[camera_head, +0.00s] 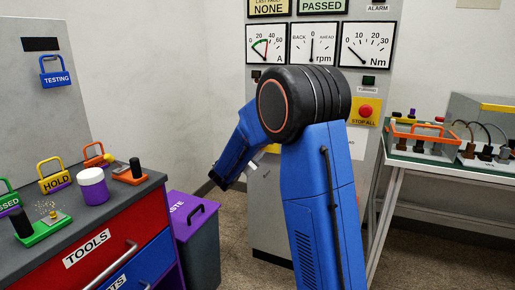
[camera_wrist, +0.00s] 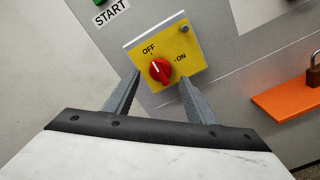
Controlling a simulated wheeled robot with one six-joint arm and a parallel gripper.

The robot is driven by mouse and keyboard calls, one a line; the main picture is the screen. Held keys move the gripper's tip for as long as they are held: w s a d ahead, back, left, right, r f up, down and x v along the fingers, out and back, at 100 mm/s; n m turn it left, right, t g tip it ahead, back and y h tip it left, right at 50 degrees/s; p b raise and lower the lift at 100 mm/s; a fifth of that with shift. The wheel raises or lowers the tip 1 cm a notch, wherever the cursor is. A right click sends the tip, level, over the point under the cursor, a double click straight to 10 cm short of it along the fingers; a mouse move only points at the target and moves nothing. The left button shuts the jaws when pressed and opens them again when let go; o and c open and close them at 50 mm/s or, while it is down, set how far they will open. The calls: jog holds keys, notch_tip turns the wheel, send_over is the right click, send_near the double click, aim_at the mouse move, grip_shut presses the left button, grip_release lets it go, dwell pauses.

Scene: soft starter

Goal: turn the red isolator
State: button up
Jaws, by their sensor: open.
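The red isolator (camera_wrist: 160,70) is a round red knob on a yellow plate (camera_wrist: 188,60) marked OFF and ON, on the grey cabinet front. In the wrist view its white pointer mark is toward OFF. My gripper (camera_wrist: 160,84) is open, with one finger to each side of and below the knob in the picture; I cannot tell that either finger touches it. In the head view my blue arm (camera_head: 318,190) stands before the grey cabinet (camera_head: 270,215) and hides the isolator and the fingertips.
In the wrist view, an orange ledge (camera_wrist: 288,98) with a padlock (camera_wrist: 314,70) is at the right, and a START label (camera_wrist: 111,12) is above left. In the head view, a tool bench (camera_head: 100,240) and purple waste bin (camera_head: 200,235) stand left; a side table (camera_head: 440,165) stands right.

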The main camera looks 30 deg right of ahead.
jog(key=v, duration=1.3)
jog(key=shift+s+a, duration=0.2)
jog(key=shift+a, duration=0.05)
jog(key=shift+s+d, duration=0.1)
jog(key=s+d+f+m+g+y, duration=0.1)
jog(key=s+d+m+g, duration=0.15)
jog(key=s, duration=0.55)
jog(key=s+d+f+m+g+y, duration=0.1)
jog(key=s+d+m+g+y, duration=0.2)
jog(key=s, duration=0.5)
jog(key=s+d+f+m+g, duration=0.1)
jog(key=s+m+g, duration=0.3)
jog(key=s, duration=0.5)
jog(key=s+a+f+m+t+y, duration=0.3)
jog(key=s+a+m+y, duration=0.5)
jog(key=s+a, duration=0.7)
jog(key=shift+s+f+y, duration=0.25)
jog(key=shift+s+y, duration=0.5)
jog(key=shift+y, duration=0.35)
jog(key=shift+m, duration=0.25)
